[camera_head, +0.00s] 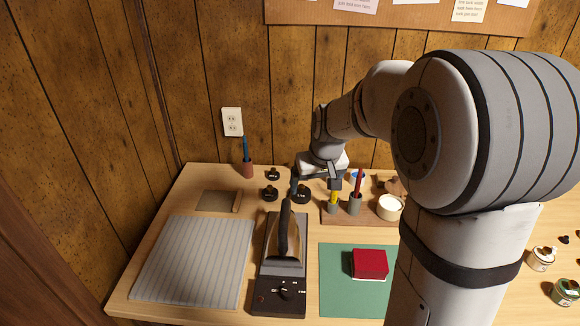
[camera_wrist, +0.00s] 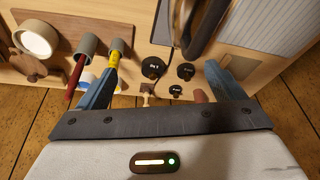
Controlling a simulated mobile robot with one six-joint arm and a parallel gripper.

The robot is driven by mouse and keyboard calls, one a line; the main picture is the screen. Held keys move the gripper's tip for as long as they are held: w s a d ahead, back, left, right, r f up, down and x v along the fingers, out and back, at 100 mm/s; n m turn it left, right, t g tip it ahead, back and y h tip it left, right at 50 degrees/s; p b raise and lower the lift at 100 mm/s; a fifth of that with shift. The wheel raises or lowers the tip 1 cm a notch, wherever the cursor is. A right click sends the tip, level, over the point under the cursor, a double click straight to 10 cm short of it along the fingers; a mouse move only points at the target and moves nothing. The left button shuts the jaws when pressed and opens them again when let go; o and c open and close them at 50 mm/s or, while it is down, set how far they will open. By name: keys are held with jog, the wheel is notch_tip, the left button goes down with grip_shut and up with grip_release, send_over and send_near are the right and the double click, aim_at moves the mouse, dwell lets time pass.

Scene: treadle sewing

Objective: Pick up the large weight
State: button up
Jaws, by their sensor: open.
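Several black weights with pale labels stand on the table. The large weight (camera_head: 301,195) is the rightmost in the head view, and it also shows in the wrist view (camera_wrist: 153,68). The medium weight (camera_head: 269,194) and the small weight (camera_head: 273,174) stand to its left. My gripper (camera_head: 314,187) is open and empty, with its blue fingers spread. In the wrist view the large weight lies between the directions of the two fingers, ahead of the gripper (camera_wrist: 161,70). I see no contact with it.
A clothes iron (camera_head: 285,232) on its dark base stands close in front of the large weight. Grey cups with a yellow item (camera_head: 333,201) and a red item (camera_head: 356,190) stand to the right, near one finger. A brown cup (camera_head: 247,169) stands at the back left.

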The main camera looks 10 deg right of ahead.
jog(key=w+f, duration=0.5)
jog(key=w, duration=0.4)
send_over(302, 186)
jog(key=s, duration=0.2)
jog(key=shift+n+t, duration=0.4)
notch_tip(302, 186, down, 8)
jog(key=shift+s+f, duration=0.15)
jog(key=shift+f, duration=0.1)
jog(key=x, duration=0.4)
jog(key=p+x, duration=0.1)
jog(key=x, duration=0.3)
jog(key=shift+d+f, duration=0.1)
jog(key=shift+d, duration=0.05)
jog(key=shift+s, duration=0.1)
jog(key=shift+c, duration=0.4)
jog(key=c, duration=1.7)
jog(key=shift+c, duration=0.3)
jog(key=shift+r, duration=0.25)
